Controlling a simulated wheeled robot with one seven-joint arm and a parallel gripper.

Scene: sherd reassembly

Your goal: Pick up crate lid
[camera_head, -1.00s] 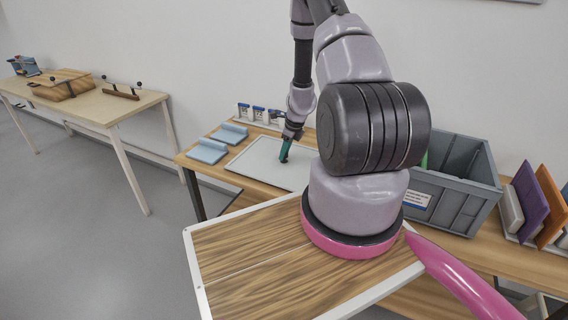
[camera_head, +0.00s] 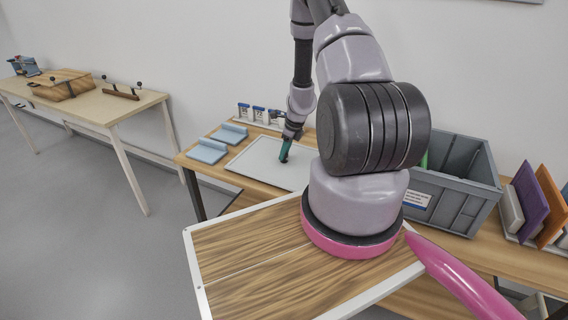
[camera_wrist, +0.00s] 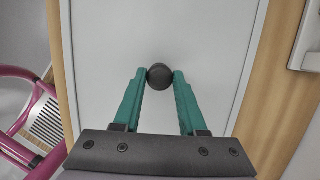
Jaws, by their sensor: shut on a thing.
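The crate lid (camera_head: 258,168) is a flat light-grey panel with a pale rim, lying on the wooden workbench. In the wrist view the lid (camera_wrist: 105,40) fills the middle, with a round black knob (camera_wrist: 160,76) on it. My gripper (camera_head: 284,156) points down over the lid in the head view. In the wrist view its teal fingers (camera_wrist: 160,80) are closed on the knob, one on each side. The lid appears to rest on the bench. Part of the lid's right side is hidden behind my arm in the head view.
A grey crate (camera_head: 455,190) with a label stands right on the bench (camera_head: 525,255). Purple and orange panels (camera_head: 530,196) stand far right. Another table (camera_head: 100,110) is at left.

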